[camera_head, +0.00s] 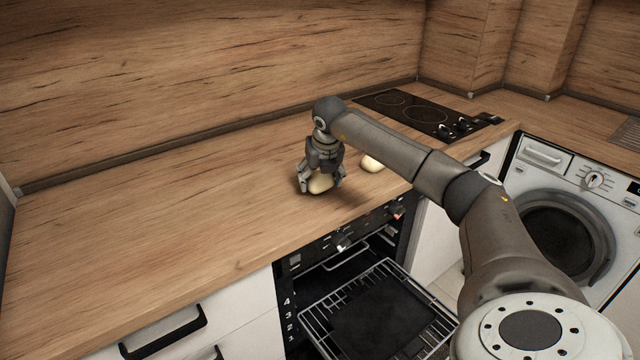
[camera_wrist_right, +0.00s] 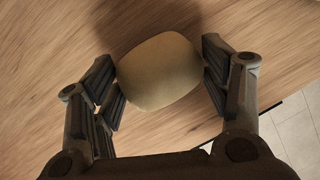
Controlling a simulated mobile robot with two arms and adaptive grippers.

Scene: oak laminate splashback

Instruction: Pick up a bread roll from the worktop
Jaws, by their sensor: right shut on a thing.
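A pale bread roll (camera_head: 320,184) is between the fingers of my right gripper (camera_head: 321,186) at the worktop (camera_head: 150,220), near its front edge. In the right wrist view the roll (camera_wrist_right: 159,71) sits between the two finger pads of the gripper (camera_wrist_right: 162,78), which is shut on it. I cannot tell whether the roll still touches the worktop. My left gripper is not in view.
A black hob (camera_head: 428,112) with knobs is set in the worktop at the back right. Below the front edge, the oven is open with a wire rack (camera_head: 385,310) out. A washing machine (camera_head: 570,205) stands at the right. The worktop's left side is clear.

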